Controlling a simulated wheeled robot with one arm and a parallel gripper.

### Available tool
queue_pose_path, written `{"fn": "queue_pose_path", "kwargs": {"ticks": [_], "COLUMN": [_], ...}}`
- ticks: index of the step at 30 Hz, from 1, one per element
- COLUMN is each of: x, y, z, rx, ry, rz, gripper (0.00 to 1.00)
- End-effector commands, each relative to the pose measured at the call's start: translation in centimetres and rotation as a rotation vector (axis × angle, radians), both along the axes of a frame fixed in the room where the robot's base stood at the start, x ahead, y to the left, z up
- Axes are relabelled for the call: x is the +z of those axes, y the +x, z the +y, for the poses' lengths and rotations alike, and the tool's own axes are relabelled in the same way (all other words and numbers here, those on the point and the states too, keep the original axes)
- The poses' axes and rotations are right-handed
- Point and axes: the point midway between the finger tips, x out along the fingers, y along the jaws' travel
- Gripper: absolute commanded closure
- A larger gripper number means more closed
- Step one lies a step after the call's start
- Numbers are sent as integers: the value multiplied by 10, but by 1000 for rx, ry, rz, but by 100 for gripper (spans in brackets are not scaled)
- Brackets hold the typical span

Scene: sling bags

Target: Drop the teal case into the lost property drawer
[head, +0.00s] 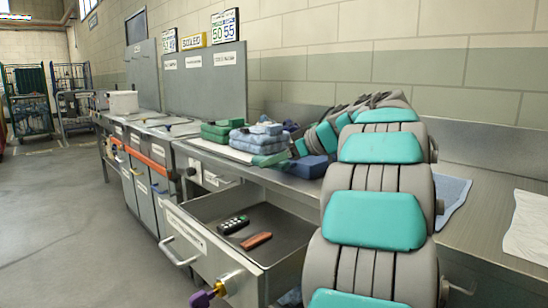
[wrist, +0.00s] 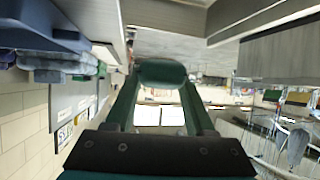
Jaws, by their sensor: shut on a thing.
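In the wrist view my gripper (wrist: 161,88) has its two dark green fingers closing in on a rounded, dark teal case (wrist: 162,71) at their tips. The case is held clear, with floor and grey furniture behind it. In the head view my gripper's end shows only in part near the folded stacks, behind my grey and teal arm links, and I cannot make out the case there. The lost property drawer (head: 188,219) is pulled open below the counter. A black remote (head: 232,225) and a reddish-brown case (head: 257,240) lie in it.
Green folded bundles (head: 216,131) and blue folded bundles (head: 258,138) lie on the counter. A dark blue item (head: 312,167) sits at its front edge. Wheeled cages (head: 27,99) stand far left; the floor is clear.

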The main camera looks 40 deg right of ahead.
Motion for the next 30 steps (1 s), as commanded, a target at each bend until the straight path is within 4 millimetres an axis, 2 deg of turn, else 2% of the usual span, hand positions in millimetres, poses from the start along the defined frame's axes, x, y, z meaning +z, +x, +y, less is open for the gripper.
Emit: {"fn": "queue_pose_path", "kwargs": {"ticks": [9,12,26,27,30], "x": [-41,-48,-52,-52,-52], "y": [1,1,0,0,1], "z": [1,1,1,1,1], "rx": [2,0,0,0,0], "ry": [1,0,1,1,1], "rz": [0,0,1,1,1], "gripper": [100,100,100,45,33]}}
